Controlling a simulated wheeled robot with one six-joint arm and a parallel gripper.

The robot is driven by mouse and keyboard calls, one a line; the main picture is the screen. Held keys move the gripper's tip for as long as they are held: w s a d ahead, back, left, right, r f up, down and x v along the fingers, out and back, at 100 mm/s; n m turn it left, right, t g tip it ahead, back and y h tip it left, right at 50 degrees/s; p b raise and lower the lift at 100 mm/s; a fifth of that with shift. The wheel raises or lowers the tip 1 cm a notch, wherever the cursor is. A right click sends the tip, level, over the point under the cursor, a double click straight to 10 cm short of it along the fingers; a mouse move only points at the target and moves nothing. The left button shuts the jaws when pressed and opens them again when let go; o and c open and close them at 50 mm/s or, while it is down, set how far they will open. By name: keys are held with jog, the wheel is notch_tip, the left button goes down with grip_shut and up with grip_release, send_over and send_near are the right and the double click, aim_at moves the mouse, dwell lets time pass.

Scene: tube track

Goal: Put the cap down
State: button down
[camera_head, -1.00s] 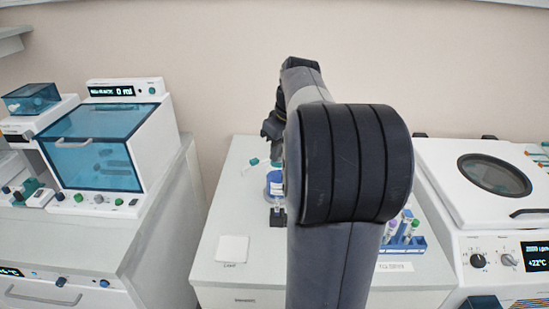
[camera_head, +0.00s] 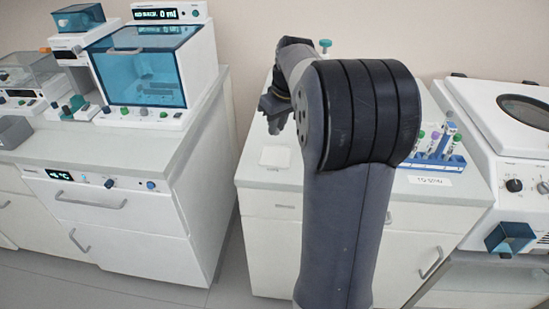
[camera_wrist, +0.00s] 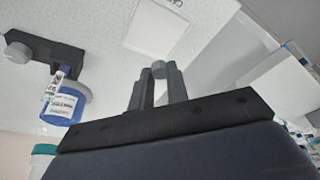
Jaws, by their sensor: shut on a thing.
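My gripper (camera_wrist: 158,85) is shut on a small grey cap (camera_wrist: 159,69), which shows between the fingertips in the wrist view. A white square pad (camera_wrist: 157,24) with a printed label beside it lies on the counter beyond the fingertips. The cap appears apart from the pad, but its height above the counter is hard to tell. In the head view my gripper (camera_head: 274,112) hangs above the back of the counter, behind the pad (camera_head: 275,157). The cap cannot be made out there.
A blue rack (camera_head: 432,160) with several capped tubes is on the counter's right. A white lidded machine (camera_head: 500,110) is further right. The counter around the pad looks clear.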

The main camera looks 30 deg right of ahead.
notch_tip(320, 180, down, 7)
jog(key=shift+f, duration=0.2)
dwell(0.3)
jog(key=shift+f+b, duration=0.15)
jog(key=shift+b, duration=0.15)
jog(key=c, duration=1.4)
grip_release()
jog(key=p+v, duration=0.1)
jog(key=v, duration=1.1)
